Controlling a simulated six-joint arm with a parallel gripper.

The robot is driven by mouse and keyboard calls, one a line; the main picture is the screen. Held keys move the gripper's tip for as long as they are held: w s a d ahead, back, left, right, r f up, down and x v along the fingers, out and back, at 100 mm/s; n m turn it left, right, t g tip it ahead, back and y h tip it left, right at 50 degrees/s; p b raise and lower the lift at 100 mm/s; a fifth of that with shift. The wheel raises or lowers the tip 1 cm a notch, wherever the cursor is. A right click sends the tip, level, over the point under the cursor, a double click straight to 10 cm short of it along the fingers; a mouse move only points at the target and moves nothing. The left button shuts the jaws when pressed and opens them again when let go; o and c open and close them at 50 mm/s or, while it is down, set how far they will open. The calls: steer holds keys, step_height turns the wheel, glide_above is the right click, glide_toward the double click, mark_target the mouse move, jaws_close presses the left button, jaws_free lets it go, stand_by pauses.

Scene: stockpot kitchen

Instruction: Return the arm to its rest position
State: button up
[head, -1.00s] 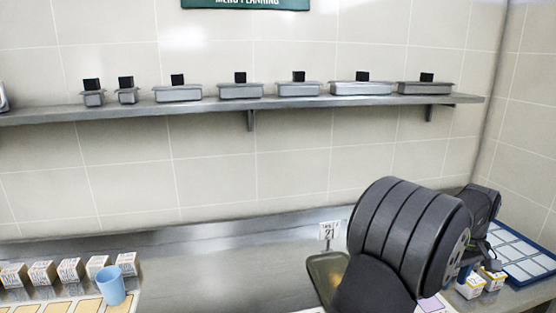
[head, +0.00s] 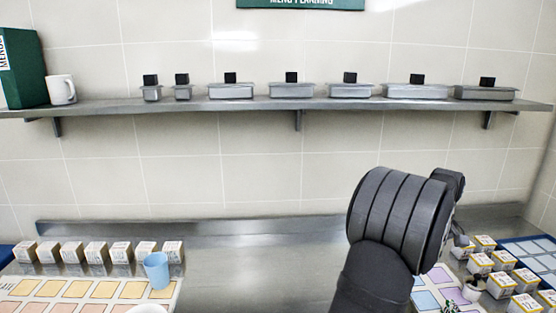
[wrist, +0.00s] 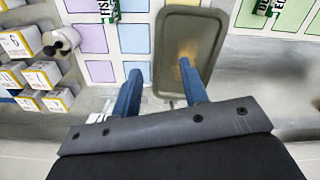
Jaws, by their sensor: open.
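My gripper (wrist: 158,80) shows in the wrist view as two blue fingers standing apart with nothing between them. Its right finger overlaps a brown-grey tray (wrist: 202,25) in the picture; I cannot tell the height between them. In the head view my dark arm stands at the right of the counter, bent over, and its own bulk hides the fingers and the tray.
White cartons (wrist: 35,75) stand left of the gripper, beside a small roll-shaped item (wrist: 62,40). Coloured card mats (wrist: 135,38) lie around the tray. A blue cup (head: 156,270) stands by a row of cartons (head: 97,256). A shelf (head: 330,103) with lidded pans runs along the wall.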

steer(key=w+a+n, duration=0.3)
steer(key=w+a, duration=0.9)
steer(key=a, duration=0.5)
steer(key=shift+a+n, duration=0.15)
steer(key=shift+n, duration=0.15)
steer(key=shift+w, duration=0.1)
